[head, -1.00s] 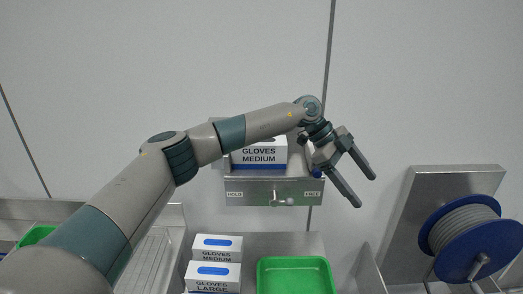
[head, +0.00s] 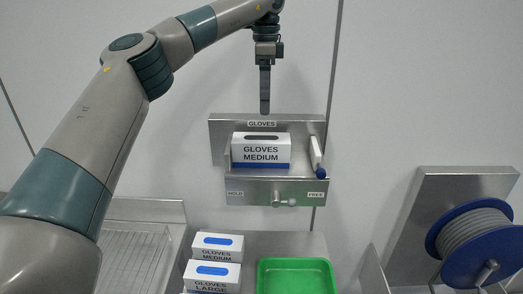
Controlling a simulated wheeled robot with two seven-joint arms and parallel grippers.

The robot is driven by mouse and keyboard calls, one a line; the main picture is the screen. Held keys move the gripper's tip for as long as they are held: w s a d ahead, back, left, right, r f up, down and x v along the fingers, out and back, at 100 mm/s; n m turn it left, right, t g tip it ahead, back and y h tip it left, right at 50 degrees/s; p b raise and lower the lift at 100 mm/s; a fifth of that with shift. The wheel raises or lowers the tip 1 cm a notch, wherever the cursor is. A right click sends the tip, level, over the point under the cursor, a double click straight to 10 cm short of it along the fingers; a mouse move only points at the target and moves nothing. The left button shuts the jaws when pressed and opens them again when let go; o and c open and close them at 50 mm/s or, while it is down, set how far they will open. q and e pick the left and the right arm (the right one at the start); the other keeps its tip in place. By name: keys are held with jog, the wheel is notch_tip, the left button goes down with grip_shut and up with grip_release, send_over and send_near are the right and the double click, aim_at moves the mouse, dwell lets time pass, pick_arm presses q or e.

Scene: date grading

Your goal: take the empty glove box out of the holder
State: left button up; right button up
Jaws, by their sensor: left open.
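The glove box (head: 260,150), white with a blue base band and marked GLOVES MEDIUM, sits upright in the steel holder (head: 218,132) on the wall. The slot in its top looks dark. A white lever with a blue knob (head: 320,173) stands at the holder's right side, apart from the box. A small handle (head: 284,201) on the holder's front lies between the HOLD and FREE labels, its knob toward FREE. My left gripper (head: 265,108) points down above the box, open and empty. Its fingers show edge-on, one behind the other. My right gripper is out of view.
Below stand two more boxes, GLOVES MEDIUM (head: 218,246) and GLOVES LARGE (head: 212,275), with blue slots. A green tray (head: 297,262) beside them looks empty. A blue cable reel (head: 470,245) is at the right. The wall around the holder is clear.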

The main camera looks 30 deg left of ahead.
aim_at(265, 138)
pick_arm(q)
notch_tip(265, 138, down, 11)
jog(key=b, duration=0.6)
jog(key=shift+r+b, duration=0.1)
jog(key=shift+b, duration=0.3)
jog(key=shift+f, duration=0.45)
jog(key=shift+f, duration=0.1)
jog(key=shift+f+b, duration=0.35)
jog(key=shift+b, duration=0.15)
notch_tip(265, 138, down, 5)
jog(key=b, duration=0.2)
jog(key=shift+b, duration=0.35)
jog(key=c, duration=1.1)
